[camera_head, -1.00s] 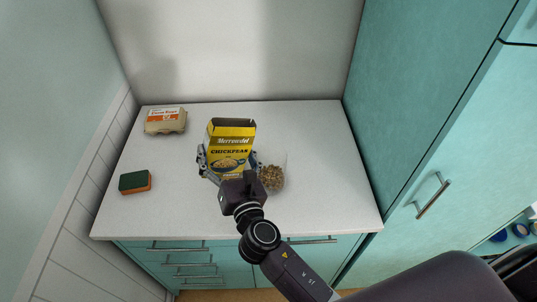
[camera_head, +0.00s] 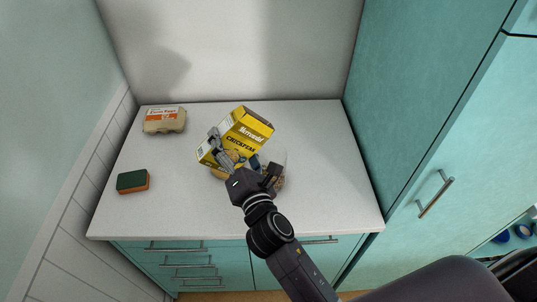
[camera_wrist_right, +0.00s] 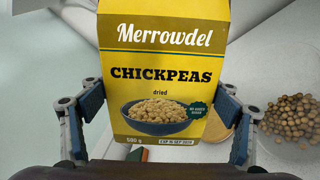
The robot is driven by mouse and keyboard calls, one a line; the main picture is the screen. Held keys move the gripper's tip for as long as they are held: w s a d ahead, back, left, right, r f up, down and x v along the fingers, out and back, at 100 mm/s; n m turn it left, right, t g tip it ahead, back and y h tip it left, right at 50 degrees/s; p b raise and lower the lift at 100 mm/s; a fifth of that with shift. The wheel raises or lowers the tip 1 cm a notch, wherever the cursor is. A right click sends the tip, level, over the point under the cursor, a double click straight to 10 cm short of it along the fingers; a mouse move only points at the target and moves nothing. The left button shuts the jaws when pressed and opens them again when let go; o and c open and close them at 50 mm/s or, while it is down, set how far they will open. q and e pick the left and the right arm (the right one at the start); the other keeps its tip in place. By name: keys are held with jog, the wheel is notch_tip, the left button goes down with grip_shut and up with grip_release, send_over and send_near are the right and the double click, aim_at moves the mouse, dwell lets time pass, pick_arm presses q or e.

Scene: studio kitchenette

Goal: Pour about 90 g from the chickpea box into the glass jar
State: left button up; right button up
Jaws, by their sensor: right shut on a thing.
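The yellow chickpea box (camera_head: 246,134) is tilted, its top leaning to the right. My right gripper (camera_head: 245,163) is shut on it. In the right wrist view the box (camera_wrist_right: 160,70) sits between the two fingers (camera_wrist_right: 158,118), its printed front facing the camera. The clear glass jar (camera_head: 283,160) stands on the counter just right of the box, partly hidden behind my gripper. Chickpeas (camera_wrist_right: 292,117) show in its lower part. No falling chickpeas are visible. My left gripper is out of view.
An egg carton (camera_head: 164,120) stands at the back left of the white counter (camera_head: 325,190). A green and orange sponge (camera_head: 133,181) lies at the left. A tan rounded thing (camera_wrist_right: 219,132) shows partly behind the box. The counter's right side is clear; a tall teal cabinet (camera_head: 425,110) borders it.

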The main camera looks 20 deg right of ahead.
aim_at(242, 141)
jog(key=shift+w+r+m, duration=0.2)
jog(key=shift+r+m, duration=0.3)
jog(key=shift+f+m+b, duration=0.1)
jog(key=shift+m+b, duration=0.25)
jog(key=shift+m, duration=0.15)
jog(key=shift+s+d+m+b, duration=0.15)
jog(key=shift+s+m+b, duration=0.05)
jog(key=shift+m+b, duration=0.45)
jog(key=shift+w+d+f+m, duration=0.1)
jog(key=shift+w+m, duration=0.1)
jog(key=shift+m, duration=0.35)
jog(key=shift+d, duration=0.1)
jog(key=shift+r+m+p, duration=0.35)
jog(key=shift+r+m, duration=0.05)
jog(key=shift+r, duration=0.15)
jog(key=shift+s+d+r+m+p, duration=0.25)
jog(key=shift+r+m+p, duration=0.15)
jog(key=shift+m, duration=0.1)
jog(key=shift+w+d+f, duration=0.1)
jog(key=shift+w+f, duration=0.05)
jog(key=shift+w, duration=0.2)
jog(key=shift+s+m, duration=0.3)
jog(key=shift+w+d, duration=0.1)
jog(key=shift+w, duration=0.25)
jog(key=shift+s+r+p, duration=0.3)
jog(key=shift+s, duration=0.05)
jog(key=shift+w+d, duration=0.15)
jog(key=shift+w, duration=0.15)
jog(key=shift+m, duration=0.3)
